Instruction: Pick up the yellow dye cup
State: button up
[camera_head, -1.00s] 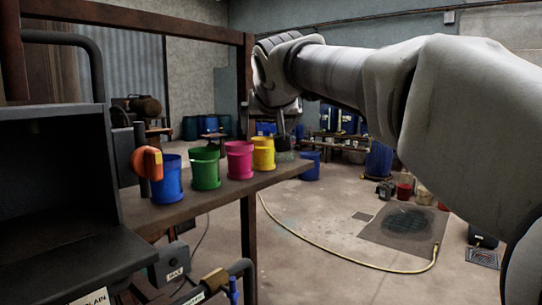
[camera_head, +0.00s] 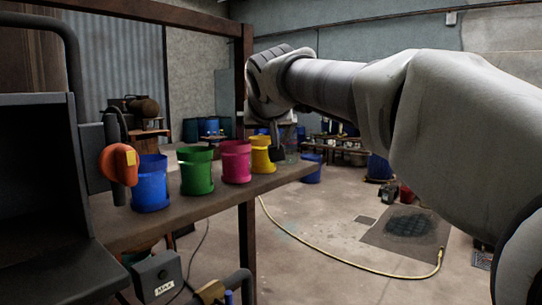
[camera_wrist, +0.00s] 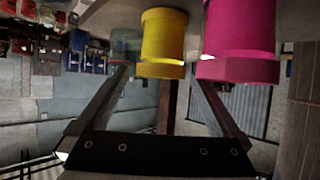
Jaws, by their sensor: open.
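The yellow dye cup (camera_head: 260,155) stands upright on the brown shelf (camera_head: 190,208), at the far end of a row of cups, just right of the pink one in the head view. My gripper (camera_head: 277,142) is at the cup's right side, its finger partly in front of the cup. In the upside-down wrist view, the yellow cup (camera_wrist: 162,40) is ahead, between the lines of my open, empty fingers (camera_wrist: 165,80). One finger reaches toward the glass jar, the other toward the pink cup. I cannot tell whether either touches anything.
A pink cup (camera_head: 236,163), a green cup (camera_head: 196,171) and a blue cup (camera_head: 150,184) share the shelf. A clear glass jar (camera_head: 291,150) stands close beyond the yellow cup. A rusty post (camera_head: 246,240) rises at the shelf's edge. The floor to the right is mostly open.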

jog(key=shift+w, duration=0.15)
jog(key=c, duration=1.4)
jog(key=shift+c, duration=0.3)
jog(key=shift+r, duration=0.15)
